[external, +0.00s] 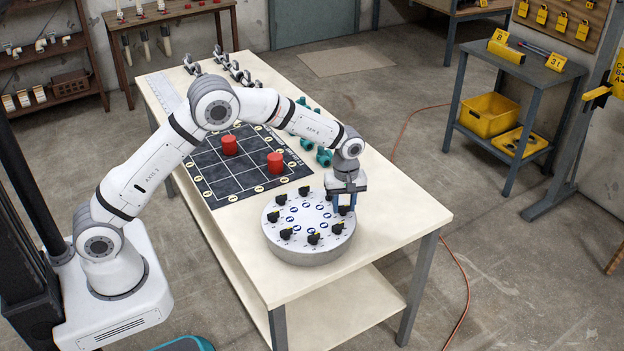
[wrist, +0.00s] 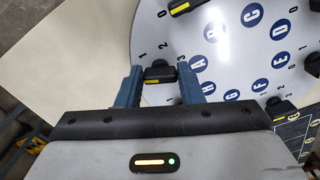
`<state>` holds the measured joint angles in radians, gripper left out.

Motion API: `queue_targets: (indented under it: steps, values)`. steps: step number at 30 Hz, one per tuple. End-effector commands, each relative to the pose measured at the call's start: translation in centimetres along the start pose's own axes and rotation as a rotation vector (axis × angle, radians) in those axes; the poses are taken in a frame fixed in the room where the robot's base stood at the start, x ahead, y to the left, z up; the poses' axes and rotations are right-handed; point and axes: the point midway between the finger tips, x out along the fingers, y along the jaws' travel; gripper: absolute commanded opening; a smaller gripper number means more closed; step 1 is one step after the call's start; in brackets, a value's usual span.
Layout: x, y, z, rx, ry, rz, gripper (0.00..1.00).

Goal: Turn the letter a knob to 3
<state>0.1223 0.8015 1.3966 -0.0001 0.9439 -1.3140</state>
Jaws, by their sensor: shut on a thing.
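A round grey dial plate (external: 310,248) sits on the near end of the table, with several black knobs set in a ring around lettered blue discs. My gripper (external: 346,203) is over the plate's right side, pointing down. In the wrist view my gripper's blue fingers (wrist: 161,82) are shut on a black knob (wrist: 160,71), one on each side. The blue disc with the letter A (wrist: 197,63) lies just right of it, so this looks like the letter A knob. Numbers 1 and 2 show beyond the knob. A yellow mark shows low on it; its exact pointing is hard to tell.
Another black knob (external: 312,239) is on the plate's near side, and others stand close around the ring. Two red cylinders (external: 275,163) stand on a dark grid mat (external: 215,186) behind the plate. Teal parts (external: 323,157) lie behind my gripper. The table's front right corner is clear.

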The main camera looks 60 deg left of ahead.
Motion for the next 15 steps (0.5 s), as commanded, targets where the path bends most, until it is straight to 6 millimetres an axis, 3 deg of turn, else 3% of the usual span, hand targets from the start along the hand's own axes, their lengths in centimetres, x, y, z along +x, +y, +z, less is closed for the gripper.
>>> queue_targets:
  steps: [15]
  values:
    - [0.05, -0.14, -0.13, 0.490, 0.002, 0.003, 0.11]
